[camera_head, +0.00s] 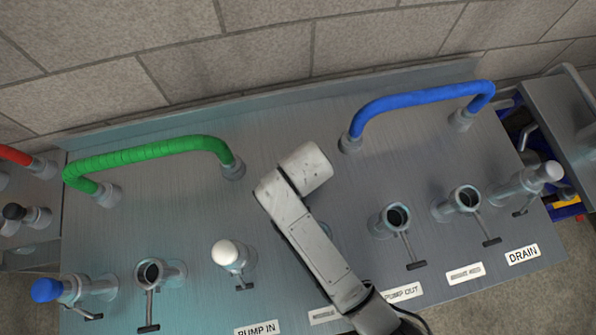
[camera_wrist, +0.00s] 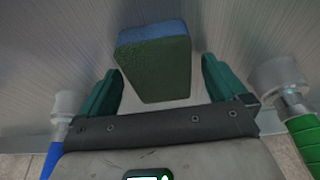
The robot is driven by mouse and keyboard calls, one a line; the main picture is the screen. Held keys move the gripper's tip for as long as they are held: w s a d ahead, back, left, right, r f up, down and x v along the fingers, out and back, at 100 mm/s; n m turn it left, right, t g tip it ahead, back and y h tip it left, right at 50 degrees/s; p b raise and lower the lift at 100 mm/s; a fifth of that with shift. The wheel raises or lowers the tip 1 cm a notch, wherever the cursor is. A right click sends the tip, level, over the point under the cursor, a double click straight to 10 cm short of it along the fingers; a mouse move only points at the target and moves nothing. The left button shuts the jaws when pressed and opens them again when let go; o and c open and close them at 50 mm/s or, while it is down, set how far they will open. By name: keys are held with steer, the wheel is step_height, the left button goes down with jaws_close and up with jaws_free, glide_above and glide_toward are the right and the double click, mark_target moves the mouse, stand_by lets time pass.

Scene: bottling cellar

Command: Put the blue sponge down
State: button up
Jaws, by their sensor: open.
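The blue sponge (camera_wrist: 152,36) shows in the wrist view, with a blue edge at the top and a dark green face towards the camera. It seems to stand on or against the grey metal panel; contact is hard to tell. My gripper (camera_wrist: 162,68) has its two teal fingers spread on either side of the sponge, with a gap visible at each side. In the head view my arm hides the sponge and the gripper.
The metal panel (camera_head: 300,130) carries a green hose (camera_head: 150,150), a blue hose (camera_head: 420,98) and several valve ports, such as an open one (camera_head: 397,217) and a white-capped one (camera_head: 226,252). Labels like DRAIN (camera_head: 522,254) line the front edge. A stone wall stands behind.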

steer(key=shift+f, duration=0.2)
stand_by(0.6)
steer(key=shift+c, duration=0.4)
steer(key=c, duration=1.1)
